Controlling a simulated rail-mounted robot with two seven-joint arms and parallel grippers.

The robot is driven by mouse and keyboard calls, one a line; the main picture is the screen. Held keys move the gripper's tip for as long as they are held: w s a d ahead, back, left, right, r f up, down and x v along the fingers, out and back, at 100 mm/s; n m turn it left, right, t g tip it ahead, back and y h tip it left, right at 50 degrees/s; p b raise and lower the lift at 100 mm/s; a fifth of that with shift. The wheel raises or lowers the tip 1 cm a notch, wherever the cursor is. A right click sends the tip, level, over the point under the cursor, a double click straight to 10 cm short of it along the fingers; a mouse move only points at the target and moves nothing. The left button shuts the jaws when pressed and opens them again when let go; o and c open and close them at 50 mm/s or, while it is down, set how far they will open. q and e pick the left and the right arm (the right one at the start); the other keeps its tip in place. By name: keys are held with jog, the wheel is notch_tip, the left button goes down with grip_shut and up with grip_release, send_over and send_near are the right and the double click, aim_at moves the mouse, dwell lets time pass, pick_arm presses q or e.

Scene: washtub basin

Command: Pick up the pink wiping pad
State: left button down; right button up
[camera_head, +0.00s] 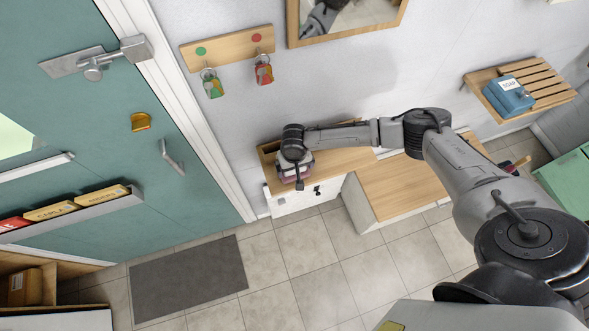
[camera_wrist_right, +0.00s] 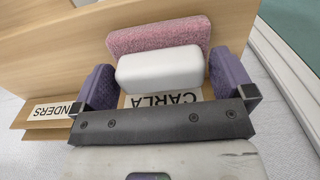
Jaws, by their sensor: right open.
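The pink wiping pad (camera_wrist_right: 160,35) is a speckled pink block with a rounded white block (camera_wrist_right: 160,69) against its near side. I cannot tell whether the white block is part of the pad. My right gripper (camera_wrist_right: 163,82) is open, its two purple fingers on either side of the white block, with visible gaps. The pink face lies just beyond the fingertips. In the head view my right gripper (camera_head: 293,172) reaches down over the wooden top of a small white cabinet (camera_head: 297,201) and mostly hides the pad. My left gripper is not in view.
A wooden bench (camera_head: 405,190) stands right of the cabinet. The teal door (camera_head: 110,160) is at left.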

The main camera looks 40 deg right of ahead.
jog(key=c, duration=0.8)
jog(key=shift+r, duration=0.2)
jog(key=shift+r, duration=0.2)
jog(key=r, duration=0.3)
jog(key=shift+s+r+b, duration=0.25)
jog(key=shift+r+b, duration=0.05)
jog(key=shift+b, duration=0.05)
jog(key=s+r, duration=0.2)
jog(key=s, duration=0.1)
jog(key=s+r, duration=0.2)
jog(key=s, duration=0.2)
jog(key=s+r, duration=0.2)
jog(key=s, duration=0.2)
jog(key=shift+s+d+r+b, duration=0.1)
jog(key=shift+r+b, duration=0.25)
jog(key=shift+b, duration=0.05)
